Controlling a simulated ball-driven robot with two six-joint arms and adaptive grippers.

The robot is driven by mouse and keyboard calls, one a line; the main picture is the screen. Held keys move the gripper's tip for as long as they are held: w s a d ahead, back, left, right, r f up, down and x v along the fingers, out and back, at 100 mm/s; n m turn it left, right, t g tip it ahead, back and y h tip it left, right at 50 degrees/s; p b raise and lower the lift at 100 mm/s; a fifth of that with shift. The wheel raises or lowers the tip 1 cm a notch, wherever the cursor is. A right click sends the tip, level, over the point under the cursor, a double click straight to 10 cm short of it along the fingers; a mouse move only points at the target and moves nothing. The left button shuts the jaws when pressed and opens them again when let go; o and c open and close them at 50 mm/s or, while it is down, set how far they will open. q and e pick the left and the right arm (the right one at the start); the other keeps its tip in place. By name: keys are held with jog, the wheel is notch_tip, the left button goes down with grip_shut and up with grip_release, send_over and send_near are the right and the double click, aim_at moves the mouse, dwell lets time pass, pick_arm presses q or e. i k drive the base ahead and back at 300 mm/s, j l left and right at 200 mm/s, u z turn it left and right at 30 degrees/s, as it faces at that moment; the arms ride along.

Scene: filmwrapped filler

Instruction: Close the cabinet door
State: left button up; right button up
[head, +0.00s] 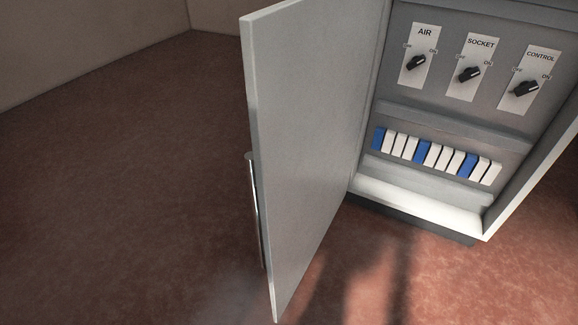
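The grey cabinet door (305,130) stands wide open in the middle of the head view. It is hinged at the left side of the cabinet (440,200) and swings out toward me. A long upright metal handle (254,210) shows at the door's free edge, on its left side. The cabinet's inside is exposed at the right. Neither of my grippers shows in this view.
Inside the cabinet are three rotary switches labelled AIR (417,62), SOCKET (469,73) and CONTROL (525,88), above a row of blue and white breakers (430,155). The reddish floor (120,180) left of the door is clear. Pale walls (90,40) stand behind.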

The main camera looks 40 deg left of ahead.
aim_at(307, 64)
jog(key=j, duration=0.45)
jog(key=k+j+z, duration=0.15)
jog(key=j, duration=0.75)
jog(key=k+z, duration=0.05)
